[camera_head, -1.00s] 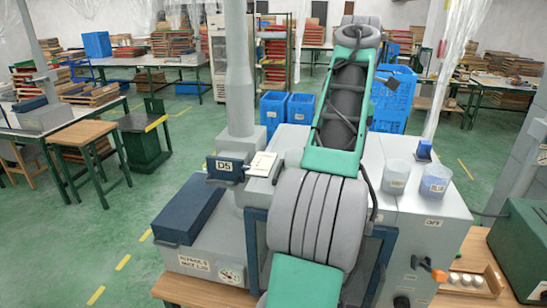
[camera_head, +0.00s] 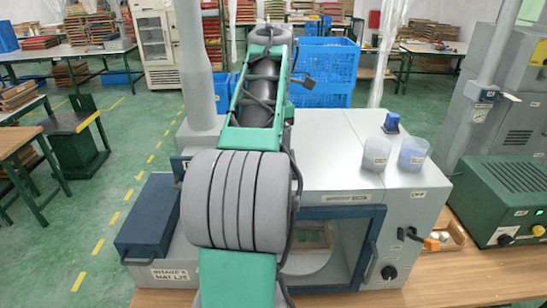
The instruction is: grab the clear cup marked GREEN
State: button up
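Two small cups stand side by side on the right part of the grey machine's top. The left one is a clear, greyish cup (camera_head: 376,155); the right one is a clear cup with a bluish tint (camera_head: 412,155). Both bear small labels too small to read here, so I cannot tell which is marked GREEN. My arm rises in front of the machine, to the left of both cups and apart from them. A small dark part shows right of my arm's upper end; I cannot tell if it is my gripper or what its fingers do.
The grey machine (camera_head: 325,135) has a blue-framed front opening, partly behind my arm. A blue block (camera_head: 391,122) stands behind the cups. A green box (camera_head: 510,195) is at right, a dark blue box (camera_head: 160,215) at left. Blue crates (camera_head: 325,65) stand behind.

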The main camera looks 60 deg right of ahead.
jog(key=shift+s+f, duration=0.1)
jog(key=shift+f, duration=0.35)
jog(key=shift+c, duration=0.5)
jog(key=c, duration=1.7)
